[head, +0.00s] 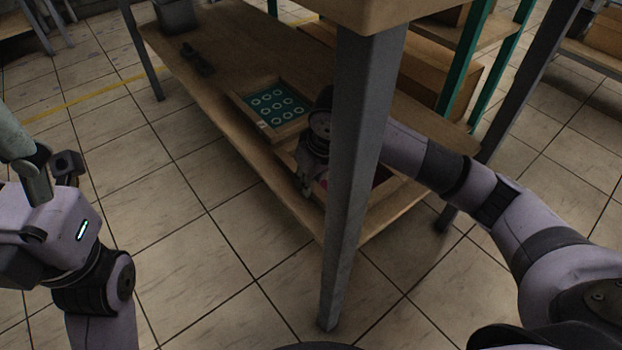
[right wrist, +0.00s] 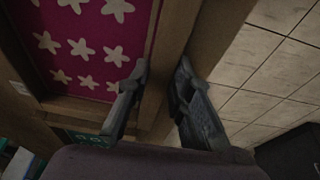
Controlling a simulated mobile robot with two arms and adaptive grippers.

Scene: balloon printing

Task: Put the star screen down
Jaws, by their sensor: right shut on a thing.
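The star screen is a wooden frame around a magenta sheet with white stars (right wrist: 85,45), filling the upper left of the right wrist view. In the head view a sliver of its magenta sheet (head: 381,176) shows behind the table leg, at the near end of the low wooden shelf (head: 215,75). My right gripper (right wrist: 160,78) is shut on the frame's side bar, one finger on each side; in the head view it (head: 306,182) is at the shelf's front edge. Whether the frame touches the shelf is unclear. My left gripper (head: 50,170) is at the far left, away from the shelf.
A teal screen with rings (head: 277,102) lies on the shelf just beyond the star screen. A dark tool (head: 197,58) and a grey bin (head: 176,14) are farther along. A grey table leg (head: 358,160) stands before my right gripper. Cardboard boxes (head: 432,72) stand behind.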

